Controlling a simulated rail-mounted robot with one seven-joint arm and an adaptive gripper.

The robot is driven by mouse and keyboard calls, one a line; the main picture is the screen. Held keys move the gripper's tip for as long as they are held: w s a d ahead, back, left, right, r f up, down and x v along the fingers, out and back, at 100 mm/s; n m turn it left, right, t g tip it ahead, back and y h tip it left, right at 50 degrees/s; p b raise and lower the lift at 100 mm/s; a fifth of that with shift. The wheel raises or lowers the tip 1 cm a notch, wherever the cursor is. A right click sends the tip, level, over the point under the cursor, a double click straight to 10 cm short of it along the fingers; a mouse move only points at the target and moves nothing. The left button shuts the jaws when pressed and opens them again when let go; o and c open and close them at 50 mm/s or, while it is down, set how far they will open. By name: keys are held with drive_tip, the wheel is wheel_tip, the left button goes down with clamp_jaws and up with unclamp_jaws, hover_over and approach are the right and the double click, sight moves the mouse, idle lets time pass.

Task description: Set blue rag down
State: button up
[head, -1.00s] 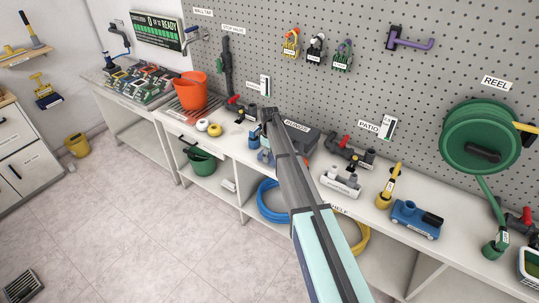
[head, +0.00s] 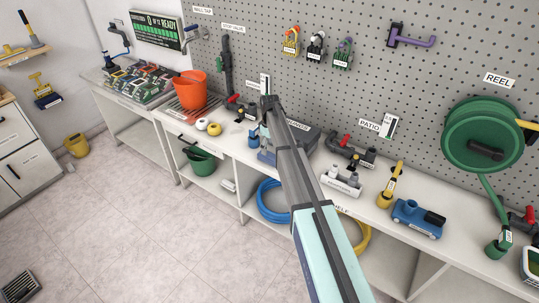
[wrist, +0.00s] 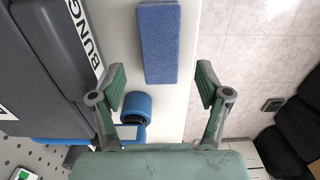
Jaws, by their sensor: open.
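The blue rag (wrist: 160,43) is a flat blue rectangle lying on the white countertop (wrist: 211,20) in the wrist view. My gripper (wrist: 161,86) is open and empty, with its two green fingers spread apart. The rag lies beyond the fingertips, roughly in line with the gap between them, and the fingers do not touch it. In the head view my gripper (head: 268,104) is over the bench, mostly hidden by my own arm. I cannot clearly make out the rag there.
A blue cylindrical fitting (wrist: 136,107) sits near the left finger. A dark grey case labelled BUNGS (wrist: 40,60) stands at the left. Along the bench are an orange bucket (head: 191,92), a white manifold (head: 341,180) and a blue pump (head: 416,219).

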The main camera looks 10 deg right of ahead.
sight(270, 155)
wheel_tip(270, 155, up, 7)
drive_tip(key=b, duration=0.1)
drive_tip(key=shift+r+b, duration=0.2)
drive_tip(key=shift+b, duration=0.2)
drive_tip(key=s+f+m+g, duration=0.2)
drive_tip(key=s+f, duration=1)
drive_tip(key=s, duration=1)
drive_tip(key=s+f+m+g, duration=0.2)
drive_tip(key=s+f+m, duration=0.2)
drive_tip(key=s+f, duration=0.9)
drive_tip(key=s+f+m+g, duration=0.2)
drive_tip(key=s+f, duration=1)
drive_tip(key=s, duration=2.1)
drive_tip(key=shift+s+f+m+g, duration=0.15)
drive_tip(key=shift+m+g, duration=0.15)
drive_tip(key=shift+m, duration=0.3)
